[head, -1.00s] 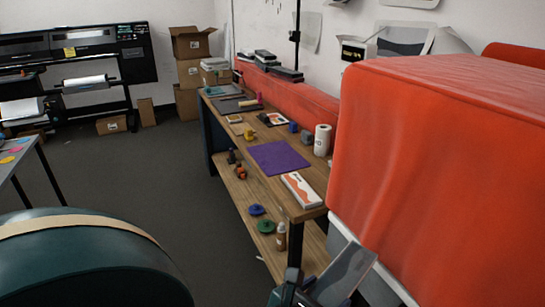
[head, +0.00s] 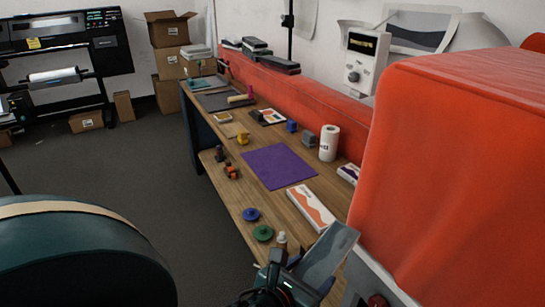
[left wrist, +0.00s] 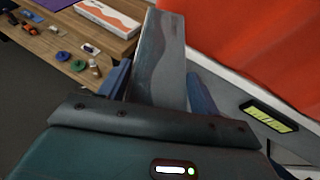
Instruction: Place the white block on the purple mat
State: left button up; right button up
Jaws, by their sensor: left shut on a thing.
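The purple mat (head: 278,166) lies flat and bare on the wooden table; a corner shows in the left wrist view (left wrist: 58,4). My left gripper (head: 308,272) is shut on a flat, upright slab that looks pale grey with a darker wavy band, which I take as the white block (head: 330,252). In the left wrist view the block (left wrist: 166,50) stands up between the blue fingers (left wrist: 160,88), and its lower end is hidden by the gripper. The block is in the air near the table's front end, apart from the mat. My right gripper is not in view.
A white box with an orange wave (head: 311,208) lies between the mat and my gripper. A paper roll (head: 329,143), a grey block (head: 308,139) and a yellow thing (head: 243,139) stand around the mat.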

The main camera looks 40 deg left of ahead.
aim_at(275, 169)
jog(key=i+j, duration=0.2)
jog(key=j, duration=0.2)
jog(key=i+j, duration=0.15)
jog(key=j, duration=0.25)
jog(key=i+j, duration=0.2)
jog(key=j, duration=0.2)
